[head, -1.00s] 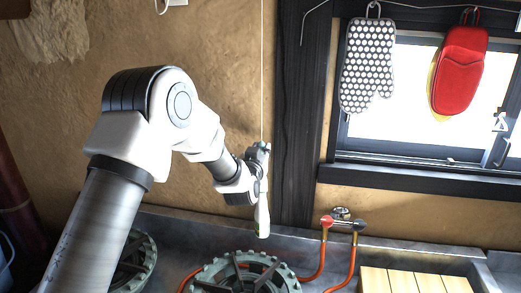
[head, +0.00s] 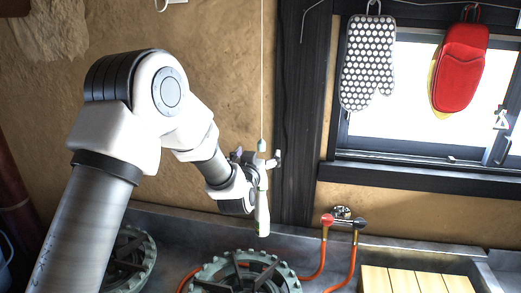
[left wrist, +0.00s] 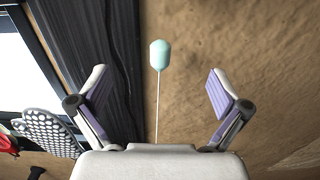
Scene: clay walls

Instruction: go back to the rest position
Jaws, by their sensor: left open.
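My left gripper (head: 257,157) is in the middle of the head view, in front of the clay wall. It also shows in the left wrist view (left wrist: 157,73), with its two fingers spread wide and nothing between their pads. A thin cord with a pale teal knob (head: 262,145) hangs close to the fingertips. In the left wrist view the knob (left wrist: 159,55) appears midway between the fingers, touching neither. How far beyond the fingertips it lies is hard to tell. My right gripper is in neither view.
Below my left arm are two dark burners (head: 247,274) (head: 130,262). A gas valve (head: 343,220) with orange hoses and a slatted wooden board (head: 415,280) are at the right. A dotted mitt (head: 368,65) and a red mitt (head: 459,68) hang by the window.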

